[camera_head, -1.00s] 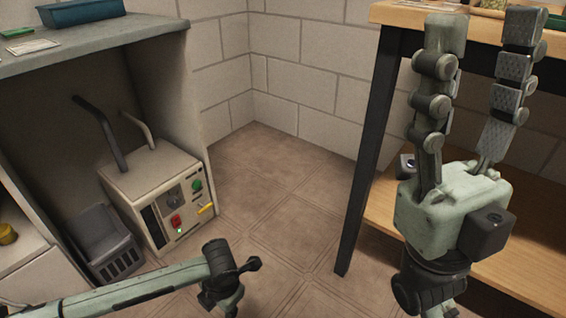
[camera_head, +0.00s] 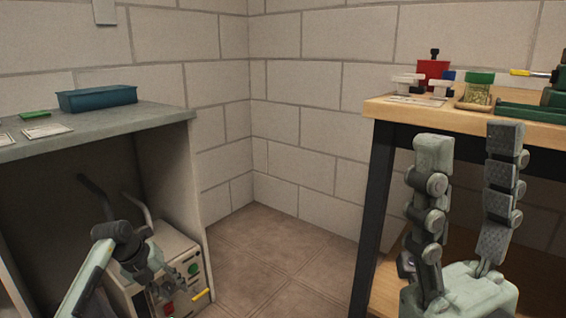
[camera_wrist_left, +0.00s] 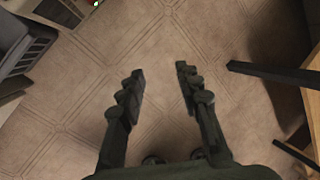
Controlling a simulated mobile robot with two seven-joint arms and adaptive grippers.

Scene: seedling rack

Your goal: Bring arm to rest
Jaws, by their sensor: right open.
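My right gripper (camera_head: 470,140) stands upright in the head view in front of the wooden workbench. Its two jointed fingers are spread wide with nothing between them. My left gripper (camera_head: 176,297) is low at the left, in front of the cream control box, and looks small there. In the left wrist view its fingers (camera_wrist_left: 158,78) are apart and empty, above bare floor tiles. Neither gripper is seen touching anything.
A wooden bench (camera_head: 385,108) at the right bears a red item (camera_head: 432,72) and a green-lidded jar (camera_head: 479,88). A grey shelf (camera_head: 100,136) at the left bears a blue tray (camera_head: 97,98). The control box (camera_head: 196,270) stands beneath it. Floor between is clear.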

